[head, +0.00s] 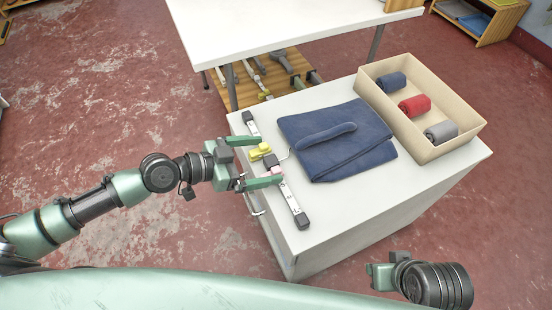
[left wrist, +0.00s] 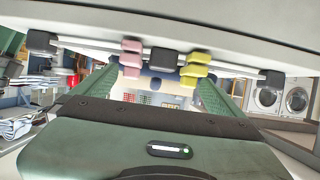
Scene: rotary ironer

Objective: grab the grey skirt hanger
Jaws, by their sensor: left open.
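The grey skirt hanger (head: 290,196) lies along the left edge of the white cabinet top. It is a pale bar with dark end caps, a yellow clip (head: 260,151), a pink clip (head: 277,174) and a dark middle block (head: 270,161). In the left wrist view the hanger's dark block (left wrist: 163,59) lies between the fingers. My right gripper (head: 381,277) is low at right, away from the cabinet; its jaw gap is unclear.
A folded navy cloth (head: 350,155) with a navy padded roll lies right of the hanger. A beige box (head: 465,136) holding navy, red and grey rolls stands at the back right. A white table (head: 285,25) is behind, above a wooden shelf. The cabinet's front right top is clear.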

